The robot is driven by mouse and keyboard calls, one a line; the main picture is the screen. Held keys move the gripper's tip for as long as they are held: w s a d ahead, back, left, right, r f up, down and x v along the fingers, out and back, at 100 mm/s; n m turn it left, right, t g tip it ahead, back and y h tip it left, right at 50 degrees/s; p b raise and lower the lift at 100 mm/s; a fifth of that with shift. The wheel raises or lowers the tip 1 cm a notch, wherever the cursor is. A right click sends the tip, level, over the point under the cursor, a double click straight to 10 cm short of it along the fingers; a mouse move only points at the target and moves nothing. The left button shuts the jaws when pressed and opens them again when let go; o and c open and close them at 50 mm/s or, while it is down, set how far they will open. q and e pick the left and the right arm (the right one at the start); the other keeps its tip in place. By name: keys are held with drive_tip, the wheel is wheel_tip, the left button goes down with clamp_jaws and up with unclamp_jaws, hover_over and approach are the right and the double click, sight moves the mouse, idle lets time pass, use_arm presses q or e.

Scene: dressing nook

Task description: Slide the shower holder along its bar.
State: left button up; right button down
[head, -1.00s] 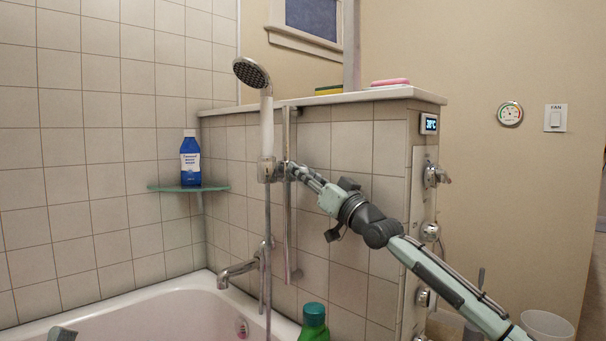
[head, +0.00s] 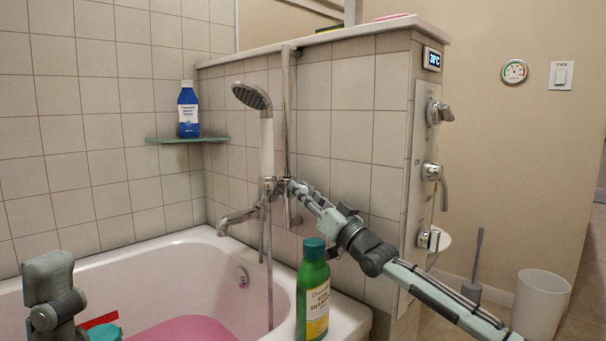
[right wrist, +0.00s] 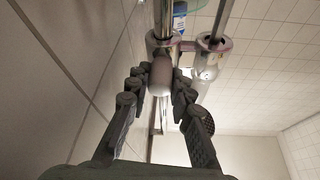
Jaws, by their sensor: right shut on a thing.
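The shower holder (head: 269,187) sits low on the upright metal bar (head: 288,120) on the tiled half wall. The hand shower (head: 266,145) stands in it, head up, its hose hanging into the tub. My right gripper (head: 284,187) is at the holder's side, reaching in from the right. In the right wrist view its fingers are shut on the rounded holder knob (right wrist: 160,77). The holder's ring (right wrist: 213,43) around the hand shower shows beside the bar (right wrist: 163,18). My left gripper is not in view; only a part of my left arm shows at lower left.
A green shampoo bottle (head: 314,288) stands on the tub rim below my right arm. A tub spout (head: 238,217) juts out left of the bar. A blue bottle (head: 188,110) stands on a glass corner shelf (head: 170,140). Valve handles (head: 436,172) are on the wall end.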

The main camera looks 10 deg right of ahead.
drive_tip(key=shift+a+f, duration=0.1)
drive_tip(key=shift+f, duration=1.5)
drive_tip(key=c, duration=1.5)
unclamp_jaws()
drive_tip(key=shift+o, duration=0.9)
drive_tip(key=shift+r, duration=0.2)
drive_tip(key=v, duration=1.2)
